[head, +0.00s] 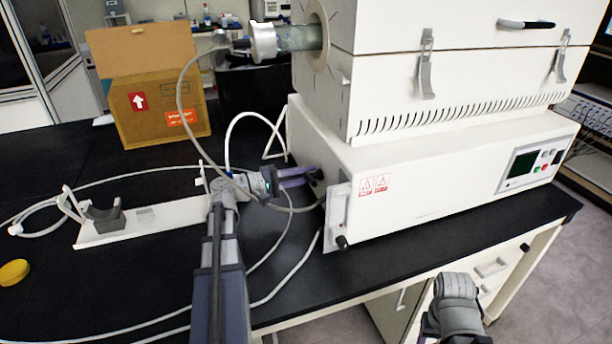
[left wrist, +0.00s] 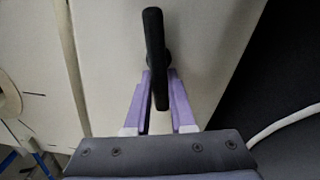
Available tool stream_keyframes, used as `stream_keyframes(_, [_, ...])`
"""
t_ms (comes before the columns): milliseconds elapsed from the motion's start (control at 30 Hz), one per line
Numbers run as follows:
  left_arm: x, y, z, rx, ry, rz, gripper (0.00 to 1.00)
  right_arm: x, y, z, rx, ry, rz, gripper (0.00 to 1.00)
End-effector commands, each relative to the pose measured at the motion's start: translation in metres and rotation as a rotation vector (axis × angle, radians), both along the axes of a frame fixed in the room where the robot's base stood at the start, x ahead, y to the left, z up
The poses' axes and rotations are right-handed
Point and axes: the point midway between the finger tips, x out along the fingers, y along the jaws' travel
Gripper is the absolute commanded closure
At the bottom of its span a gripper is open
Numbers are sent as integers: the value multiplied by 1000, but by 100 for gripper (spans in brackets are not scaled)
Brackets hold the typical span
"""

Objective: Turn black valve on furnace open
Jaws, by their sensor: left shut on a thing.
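The furnace (head: 440,165) is a white box unit on the black bench, with a control panel at its right. My left gripper (head: 305,175) reaches from the left to the furnace's left side, its purple fingers at the side wall. In the left wrist view, the black valve (left wrist: 154,45) is a long dark handle standing out in front of a pale panel. The purple fingers of my left gripper (left wrist: 157,100) are shut on its lower part, one on each side. In the head view the valve is mostly hidden by the fingers.
A flow meter with a black knob (head: 341,242) is on the furnace's left front corner. A glass tube (head: 299,38) sticks out above. Hoses loop around my left arm. A cardboard box (head: 160,110), a white stand (head: 150,222) and a yellow lid (head: 14,272) are on the bench.

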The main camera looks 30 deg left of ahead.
Motion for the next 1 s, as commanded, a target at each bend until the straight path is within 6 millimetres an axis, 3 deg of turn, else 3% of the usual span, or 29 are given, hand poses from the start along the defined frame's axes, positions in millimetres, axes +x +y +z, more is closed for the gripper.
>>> stream_keyframes(400, [0,0,4,168,-142,-1,100,0,0,4,0,0,0,38])
stream_keyframes(1000, [0,0,5,207,-175,-1,100,0,0,5,0,0,0,38])
